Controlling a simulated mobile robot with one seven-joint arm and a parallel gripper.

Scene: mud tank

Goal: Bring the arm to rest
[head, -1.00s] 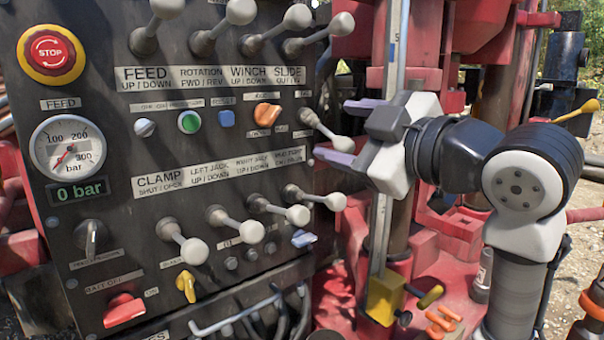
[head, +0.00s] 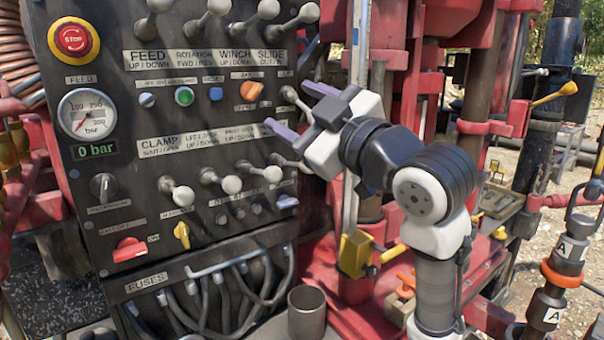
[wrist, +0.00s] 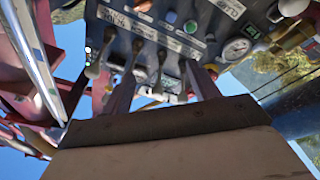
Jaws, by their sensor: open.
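My gripper (head: 292,110) is in the head view at the right edge of the control panel (head: 130,205). My arm bends down from the gripper to the lower right.
A red emergency stop (head: 73,38), a gauge (head: 87,114) and several levers stand out from the panel. A yellow block (head: 355,254) sits below my gripper on the red machine frame. A grey cylinder (head: 306,312) stands at the front. Hoses hang under the panel.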

